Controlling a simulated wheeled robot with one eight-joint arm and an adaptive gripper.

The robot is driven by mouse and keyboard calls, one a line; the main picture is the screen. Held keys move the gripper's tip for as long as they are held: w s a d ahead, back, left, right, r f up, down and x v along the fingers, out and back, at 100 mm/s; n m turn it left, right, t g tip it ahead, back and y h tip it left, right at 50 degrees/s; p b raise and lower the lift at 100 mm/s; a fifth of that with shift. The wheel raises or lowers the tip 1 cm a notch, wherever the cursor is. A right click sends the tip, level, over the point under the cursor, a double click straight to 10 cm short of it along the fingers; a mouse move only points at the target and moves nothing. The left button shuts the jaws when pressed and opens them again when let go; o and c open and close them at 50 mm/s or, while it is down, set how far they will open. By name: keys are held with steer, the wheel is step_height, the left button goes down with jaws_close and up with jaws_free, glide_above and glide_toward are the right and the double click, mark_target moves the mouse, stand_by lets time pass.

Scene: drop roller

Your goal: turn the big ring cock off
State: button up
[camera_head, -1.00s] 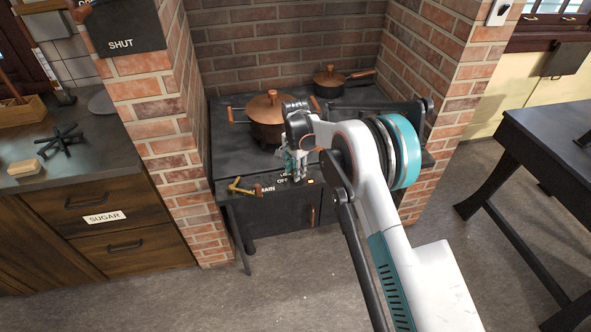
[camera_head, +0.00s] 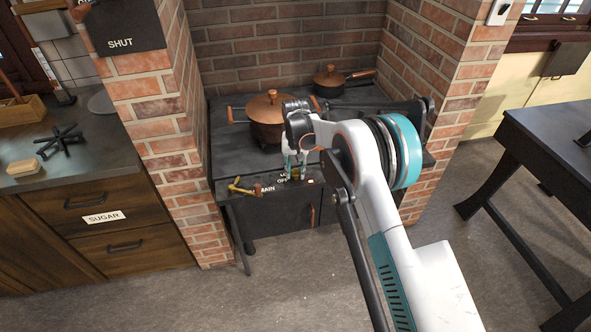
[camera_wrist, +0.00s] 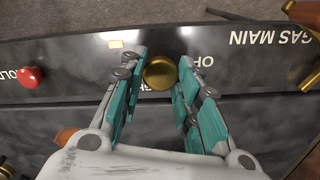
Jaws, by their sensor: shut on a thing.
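A round brass knob (camera_wrist: 160,72) sits on the stove's dark front ledge, between partly hidden OFF and HIGH lettering. I take it for the big ring cock; no ring name is readable. My gripper (camera_wrist: 161,66) has one teal finger on each side of the knob and is shut on it. In the head view my gripper (camera_head: 295,172) reaches down to the ledge, and the fingers hide most of the knob. How far the knob is turned cannot be told.
A brass gas main tap (camera_head: 243,187) stands left of my gripper, and a red knob (camera_wrist: 30,77) shows on the wrist view's left. A copper pot (camera_head: 267,122) and a lidded pan (camera_head: 330,80) stand behind on the stove.

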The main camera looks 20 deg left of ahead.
mark_target(295, 172)
steer(key=n, duration=1.2)
stand_by(0.6)
steer(key=o, duration=1.1)
step_height(295, 172, up, 12)
